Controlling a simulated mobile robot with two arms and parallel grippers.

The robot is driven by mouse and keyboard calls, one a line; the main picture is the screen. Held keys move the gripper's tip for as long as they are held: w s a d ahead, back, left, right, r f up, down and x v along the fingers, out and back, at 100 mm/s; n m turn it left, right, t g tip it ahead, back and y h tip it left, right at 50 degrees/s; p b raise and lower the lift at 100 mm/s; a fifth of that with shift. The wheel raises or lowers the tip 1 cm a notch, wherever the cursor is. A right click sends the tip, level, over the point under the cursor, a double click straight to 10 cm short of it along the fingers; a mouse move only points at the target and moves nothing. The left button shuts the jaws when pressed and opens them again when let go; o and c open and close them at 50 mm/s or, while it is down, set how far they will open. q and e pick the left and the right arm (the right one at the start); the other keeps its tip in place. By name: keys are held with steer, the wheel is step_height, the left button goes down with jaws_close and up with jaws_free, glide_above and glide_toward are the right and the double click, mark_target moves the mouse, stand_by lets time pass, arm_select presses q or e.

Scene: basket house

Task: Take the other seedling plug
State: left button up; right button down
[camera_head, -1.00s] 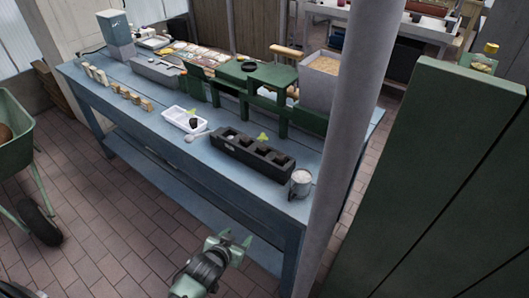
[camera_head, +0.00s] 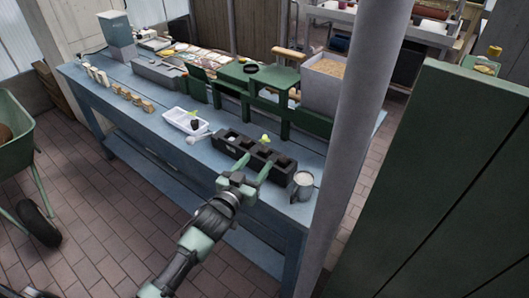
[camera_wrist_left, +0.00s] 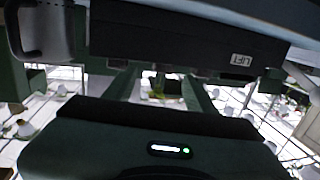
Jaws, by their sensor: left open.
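The black plug tray (camera_head: 227,147) lies on the blue bench, with several square cells. A small green seedling (camera_head: 264,138) stands in one of its cells. A dark plug (camera_head: 194,125) with a bit of green sits in the white tray (camera_head: 176,114) to the left. My left gripper (camera_head: 254,166) is open, its two fingers reaching over the near edge of the black tray, beside the seedling. In the left wrist view the seedling (camera_wrist_left: 158,90) shows between the fingers, partly hidden and blurred; the black tray (camera_wrist_left: 170,42) with a LIFT label fills the top. My right gripper is not in view.
A metal mug (camera_head: 302,187) stands just right of the black tray. A green stand (camera_head: 284,112) and a grey box of soil (camera_head: 322,84) are behind. A grey post (camera_head: 353,130) rises at the right. Small wooden blocks (camera_head: 132,97) lie on the left of the bench.

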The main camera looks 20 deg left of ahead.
mark_target(263, 152)
arm_select(q)
steer(key=w, duration=0.2)
steer(key=w+p, duration=0.1)
steer(key=w, duration=0.2)
steer(key=shift+d+r, duration=0.15)
steer(key=shift+w+d, duration=0.15)
steer(key=shift+w, duration=0.25)
jaws_close()
